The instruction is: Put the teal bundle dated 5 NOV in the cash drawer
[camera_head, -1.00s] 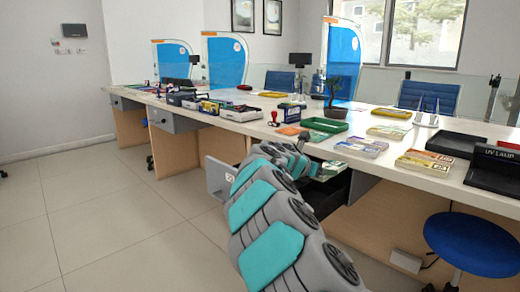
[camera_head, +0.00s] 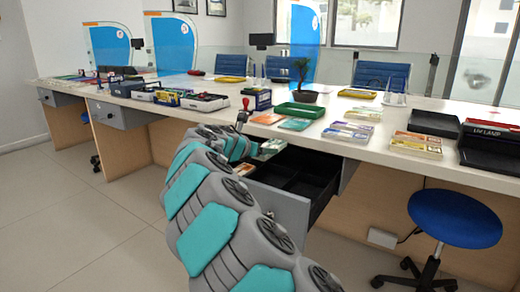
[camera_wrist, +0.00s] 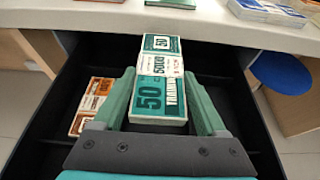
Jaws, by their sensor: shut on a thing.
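My gripper (camera_wrist: 160,84) is shut on a teal bundle (camera_wrist: 158,92) marked 50, with one green finger on each side. The bundle has a pale band around its middle; I cannot read the date on it surely. In the wrist view it is over the open cash drawer (camera_wrist: 232,110), its far end near the counter edge; I cannot tell whether it touches the drawer floor. In the head view the drawer (camera_head: 275,212) stands open under the counter, and my arm largely hides the gripper.
An orange bundle (camera_wrist: 94,94) lies in the drawer's left part. Another teal bundle (camera_wrist: 170,3) lies on the counter. Several bundles, a green tray (camera_head: 300,110) and a UV lamp (camera_head: 490,145) are on the counter (camera_head: 370,150). A blue stool (camera_head: 455,218) stands at right.

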